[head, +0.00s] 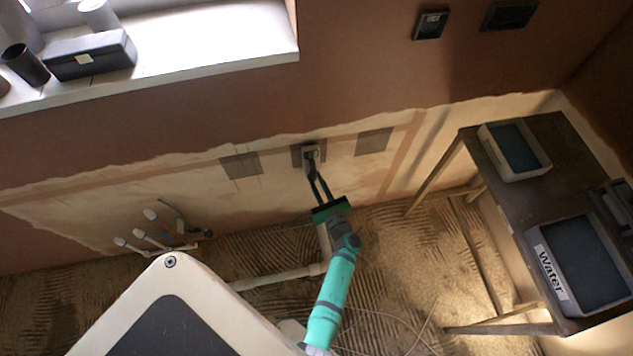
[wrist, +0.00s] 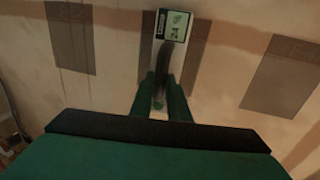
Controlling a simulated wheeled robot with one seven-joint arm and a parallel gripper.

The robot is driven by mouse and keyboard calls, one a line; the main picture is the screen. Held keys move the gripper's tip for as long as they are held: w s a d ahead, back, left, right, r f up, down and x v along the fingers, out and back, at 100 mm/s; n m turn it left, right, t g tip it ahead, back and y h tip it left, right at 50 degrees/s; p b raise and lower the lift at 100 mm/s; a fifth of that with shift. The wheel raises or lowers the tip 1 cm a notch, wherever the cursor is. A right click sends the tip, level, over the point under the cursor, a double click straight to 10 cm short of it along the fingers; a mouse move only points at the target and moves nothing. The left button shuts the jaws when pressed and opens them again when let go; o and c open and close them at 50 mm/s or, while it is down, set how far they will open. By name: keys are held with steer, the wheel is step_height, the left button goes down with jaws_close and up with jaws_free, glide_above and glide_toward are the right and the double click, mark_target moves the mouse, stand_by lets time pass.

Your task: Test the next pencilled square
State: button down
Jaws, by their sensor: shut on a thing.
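My gripper (head: 318,186) is shut on a dark handheld meter (head: 312,156), whose pale screen faces the wrist camera. In the wrist view the meter (wrist: 174,26) shows what looks like 24, turned sideways. The meter is in front of the middle grey square (head: 298,157) on the pale plaster and hides much of it. I cannot tell whether it touches the wall. A left square (head: 240,166) and a right square (head: 373,142) are uncovered. The wrist view also shows the left square (wrist: 70,38) and right square (wrist: 285,75), with my gripper (wrist: 162,92) between them.
A dark table (head: 520,205) at the right holds a small tray (head: 541,160) and a tray labelled Water (head: 553,272). White-capped pipes (head: 150,236) stand out at lower left. A windowsill (head: 215,62) with a black box (head: 90,56) is above.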

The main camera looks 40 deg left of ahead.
steer(key=shift+w+a, duration=0.15)
steer(key=shift+w, duration=0.1)
steer(key=shift+s+a, duration=0.1)
steer(key=shift+s, duration=0.1)
stand_by(0.3)
steer(key=shift+w, duration=0.2)
stand_by(0.6)
steer(key=v, duration=0.3)
steer(key=s+v, duration=0.1)
steer(key=shift+s, duration=0.2)
stand_by(0.4)
